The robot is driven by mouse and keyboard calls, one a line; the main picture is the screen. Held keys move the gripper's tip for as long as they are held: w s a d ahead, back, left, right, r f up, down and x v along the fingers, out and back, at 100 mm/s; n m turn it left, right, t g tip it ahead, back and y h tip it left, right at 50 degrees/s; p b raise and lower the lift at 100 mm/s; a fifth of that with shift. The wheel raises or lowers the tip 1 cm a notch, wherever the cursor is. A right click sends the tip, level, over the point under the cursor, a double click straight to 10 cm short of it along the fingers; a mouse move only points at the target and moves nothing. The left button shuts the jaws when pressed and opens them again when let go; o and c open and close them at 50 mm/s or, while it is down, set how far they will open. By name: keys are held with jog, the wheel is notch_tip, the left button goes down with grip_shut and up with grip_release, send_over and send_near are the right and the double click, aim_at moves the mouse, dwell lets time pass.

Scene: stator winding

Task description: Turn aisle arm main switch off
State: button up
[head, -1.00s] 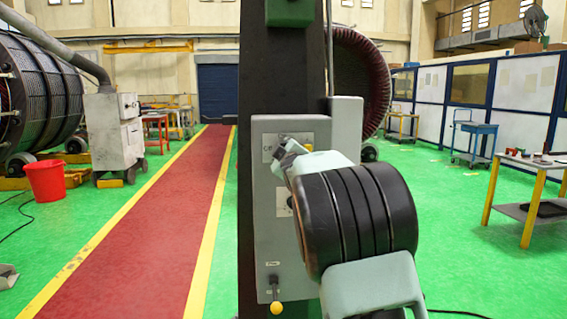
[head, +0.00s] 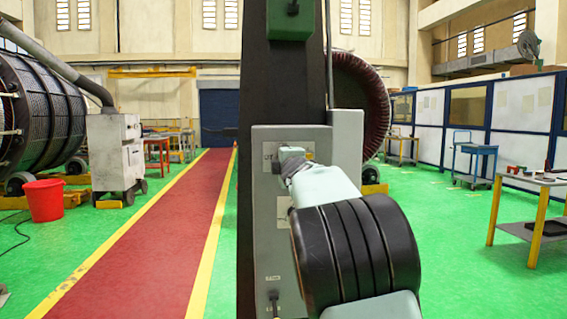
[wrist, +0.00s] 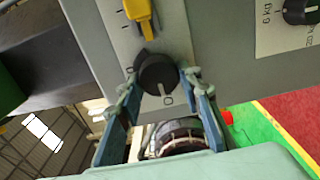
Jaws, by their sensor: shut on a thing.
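In the wrist view, a round black rotary switch (wrist: 156,74) sits on the pale label plate of a grey control box (wrist: 225,65). An O is printed beside its lower edge, and I cannot clearly read its pointer position. My gripper (wrist: 159,82) has its blue-grey fingers on both sides of the switch, shut on it. In the head view, my gripper (head: 291,160) is at the upper left of the same grey box (head: 264,225) and hides the switch. The box is mounted on a dark column (head: 252,60).
In the wrist view, a yellow lever (wrist: 140,12) is close above the switch, and a black dial (wrist: 300,10) marked in kg is at right. In the head view, a red walkway (head: 165,220) runs left of the column; a worktable (head: 545,205) stands right.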

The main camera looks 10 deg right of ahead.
dwell(0.4)
jog(key=o, duration=1.2)
jog(key=shift+c, duration=0.2)
jog(key=s, duration=1.2)
